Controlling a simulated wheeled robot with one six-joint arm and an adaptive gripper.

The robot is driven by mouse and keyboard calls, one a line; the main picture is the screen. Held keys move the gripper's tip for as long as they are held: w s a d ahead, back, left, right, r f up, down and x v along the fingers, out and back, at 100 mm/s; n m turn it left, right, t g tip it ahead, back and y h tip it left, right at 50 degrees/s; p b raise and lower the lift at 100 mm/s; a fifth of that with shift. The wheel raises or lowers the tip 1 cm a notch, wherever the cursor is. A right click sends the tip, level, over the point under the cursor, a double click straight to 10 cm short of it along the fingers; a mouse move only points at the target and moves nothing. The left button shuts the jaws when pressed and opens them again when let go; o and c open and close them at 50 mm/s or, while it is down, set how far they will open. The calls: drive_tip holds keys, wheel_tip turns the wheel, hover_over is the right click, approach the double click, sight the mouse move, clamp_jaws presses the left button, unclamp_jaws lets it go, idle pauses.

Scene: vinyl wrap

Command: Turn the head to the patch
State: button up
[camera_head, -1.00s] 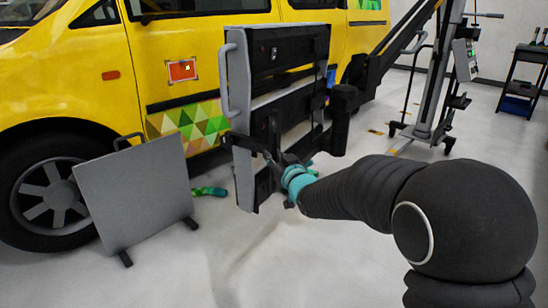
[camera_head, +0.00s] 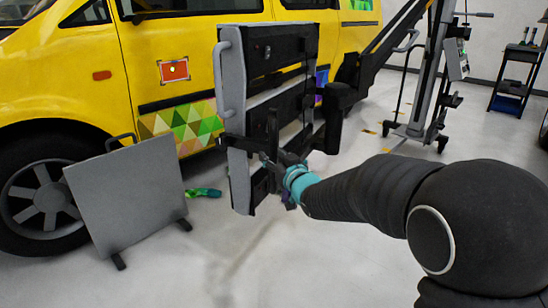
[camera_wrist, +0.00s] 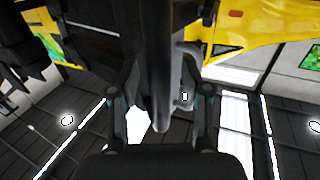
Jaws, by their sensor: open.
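The head (camera_head: 236,95) is a tall grey and black panel unit with grey handles on its left edge, carried on a black boom. It stands upright in front of the yellow van. The patch (camera_head: 174,71) is a red rectangle with dark corner marks on the van's side, left of the head. My gripper (camera_head: 268,160) is at the head's lower part. In the wrist view my gripper (camera_wrist: 162,105) is open, its two fingers on either side of a grey upright part (camera_wrist: 158,70) of the head. I cannot tell whether they touch it.
A grey board (camera_head: 125,190) on feet stands on the floor at left, by the van's wheel. A green item (camera_head: 204,192) lies on the floor beside it. The boom's stand (camera_head: 428,90) is at the right, with a dark cart (camera_head: 517,80) behind. Floor at front left is clear.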

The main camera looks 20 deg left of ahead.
drive_tip(key=v, duration=1.2)
drive_tip(key=shift+w, duration=0.1)
